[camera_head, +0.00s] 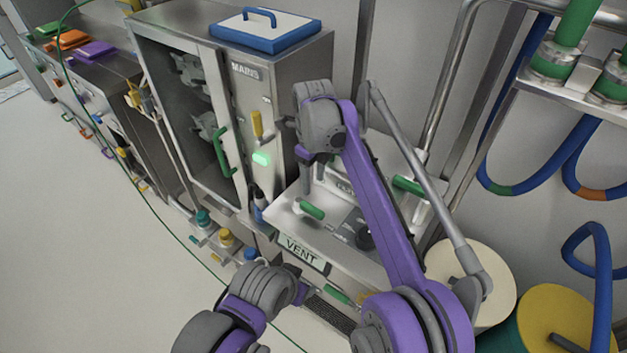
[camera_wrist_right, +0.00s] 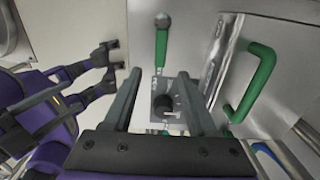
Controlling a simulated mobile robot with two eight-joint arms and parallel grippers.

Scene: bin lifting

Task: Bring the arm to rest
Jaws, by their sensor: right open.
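My right gripper (camera_head: 313,178) hangs from the grey wrist over the metal counter with the VENT label, beside the cabinet's right side. In the right wrist view its two dark fingers (camera_wrist_right: 160,88) stand apart with nothing between them. Beyond them are a green lever (camera_wrist_right: 161,45) and a black knob (camera_wrist_right: 166,104), both apart from the fingers as far as I can tell. My left arm reaches in at the bottom of the head view, low in front of the counter. Its jaws are not clear there. Part of a purple and black arm also shows at the left of the right wrist view.
The metal cabinet (camera_head: 291,88) has a glass door with a green handle (camera_head: 221,152) and a blue-rimmed lid (camera_head: 262,30) on top. Green handles (camera_head: 311,209) stick out from the counter (camera_head: 340,241). Spools (camera_head: 470,270), pipes and blue hoses fill the right.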

